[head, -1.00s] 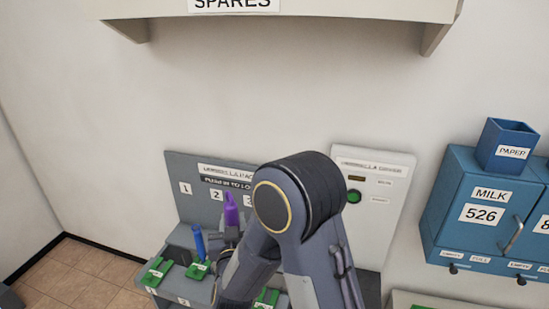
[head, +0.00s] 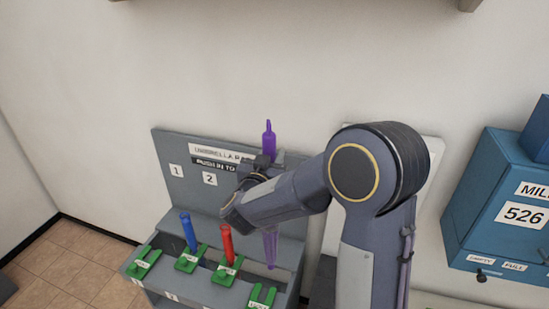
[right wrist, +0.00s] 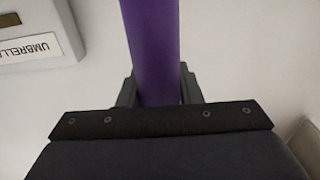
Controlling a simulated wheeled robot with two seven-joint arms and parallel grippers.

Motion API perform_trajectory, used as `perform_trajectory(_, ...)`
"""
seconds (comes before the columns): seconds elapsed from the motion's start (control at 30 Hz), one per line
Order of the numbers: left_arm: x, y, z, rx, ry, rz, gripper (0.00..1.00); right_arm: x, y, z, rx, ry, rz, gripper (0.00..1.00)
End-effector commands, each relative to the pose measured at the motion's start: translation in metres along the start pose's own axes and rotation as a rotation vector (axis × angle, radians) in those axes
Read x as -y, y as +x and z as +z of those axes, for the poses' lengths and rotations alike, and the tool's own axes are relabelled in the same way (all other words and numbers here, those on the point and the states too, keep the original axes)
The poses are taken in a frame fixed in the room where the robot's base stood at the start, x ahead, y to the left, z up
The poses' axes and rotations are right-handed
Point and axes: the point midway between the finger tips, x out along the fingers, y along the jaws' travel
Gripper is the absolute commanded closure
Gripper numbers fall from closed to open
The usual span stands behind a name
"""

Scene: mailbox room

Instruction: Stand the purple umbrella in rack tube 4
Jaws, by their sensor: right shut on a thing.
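The purple umbrella (head: 270,250) is upright in my right gripper (head: 266,165), which is shut on its upper shaft. Its handle shows above the gripper, and my forearm hides its middle. In the right wrist view the purple shaft (right wrist: 152,50) runs between the jaws. The grey umbrella rack (head: 185,195) has several green latches in a row. The rightmost green latch (head: 262,297) has no umbrella in it. The umbrella's lower end shows just behind and above that latch; whether it is inside a tube is unclear. My left gripper is not in view.
A blue umbrella (head: 189,232) and a red umbrella (head: 227,245) stand at the two middle latches. The leftmost green latch (head: 144,263) is empty. A white panel is mostly hidden behind my arm. A blue mailbox (head: 505,215) hangs at the right.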

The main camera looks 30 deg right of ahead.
Motion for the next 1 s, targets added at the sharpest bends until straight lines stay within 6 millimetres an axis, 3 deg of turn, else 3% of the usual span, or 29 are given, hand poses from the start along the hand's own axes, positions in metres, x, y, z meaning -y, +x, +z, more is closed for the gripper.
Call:
perform_trajectory(0.17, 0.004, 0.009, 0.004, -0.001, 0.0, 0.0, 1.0, 0.0, 0.001, 0.011, -0.001, 0.0, 0.002, 1.0)
perform_trajectory(1.0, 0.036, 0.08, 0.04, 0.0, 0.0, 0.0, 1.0, 0.0, 0.0, 0.104, -0.001, 0.0, 0.001, 1.0)
